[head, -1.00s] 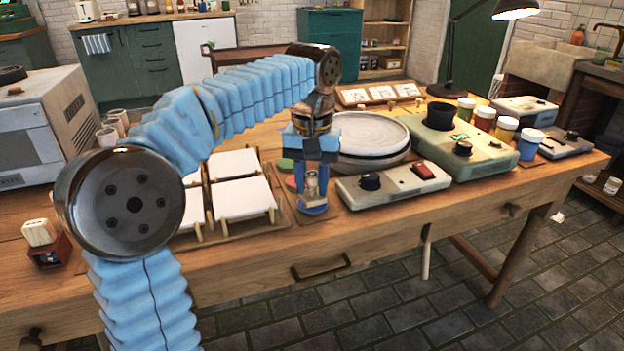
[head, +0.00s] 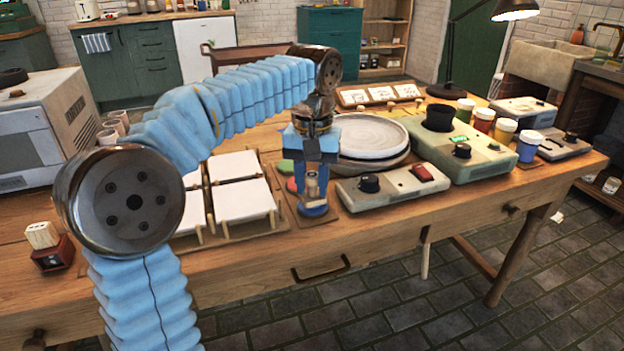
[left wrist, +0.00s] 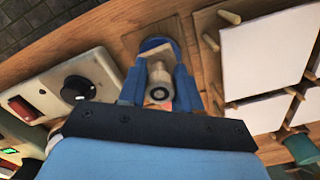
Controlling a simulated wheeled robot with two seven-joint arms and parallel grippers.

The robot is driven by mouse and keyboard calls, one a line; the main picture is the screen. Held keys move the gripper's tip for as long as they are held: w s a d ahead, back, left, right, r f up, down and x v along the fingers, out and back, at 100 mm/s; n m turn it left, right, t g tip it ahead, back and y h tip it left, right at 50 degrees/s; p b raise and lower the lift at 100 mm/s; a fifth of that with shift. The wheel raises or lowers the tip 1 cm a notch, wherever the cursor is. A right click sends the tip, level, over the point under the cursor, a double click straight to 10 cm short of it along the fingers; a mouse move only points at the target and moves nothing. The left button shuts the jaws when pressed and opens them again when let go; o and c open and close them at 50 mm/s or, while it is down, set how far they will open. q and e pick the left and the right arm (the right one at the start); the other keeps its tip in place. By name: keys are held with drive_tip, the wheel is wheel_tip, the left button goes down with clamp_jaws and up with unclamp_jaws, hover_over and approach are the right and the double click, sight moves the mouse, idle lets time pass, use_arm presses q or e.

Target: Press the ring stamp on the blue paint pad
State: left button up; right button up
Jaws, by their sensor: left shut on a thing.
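My left gripper (head: 313,190) points down at the front edge of the table and is shut on the ring stamp (head: 312,186), a small pale wooden handle between blue fingers. The blue paint pad (head: 314,211) is a round blue disc directly under the stamp. In the left wrist view the stamp (left wrist: 159,84) stands between the fingers, with the blue pad (left wrist: 152,43) beyond it. The stamp's lower end is hidden, so I cannot tell whether it touches the pad. A green pad (head: 285,166) and a partly hidden red pad sit behind. My right gripper is not in view.
White tiles (head: 236,164) on wooden racks lie left of the pads. A control box (head: 393,188) with a black knob and red switch stands close on the right. Behind it is a round grey wheel (head: 372,137). Paint jars (head: 484,121) stand farther right.

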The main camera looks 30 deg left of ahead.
sight(312, 175)
use_arm(q)
wheel_tip(312, 175, up, 2)
drive_tip(key=shift+r+p, duration=0.1)
drive_tip(key=shift+p, duration=0.6)
drive_tip(key=shift+r, duration=2.05)
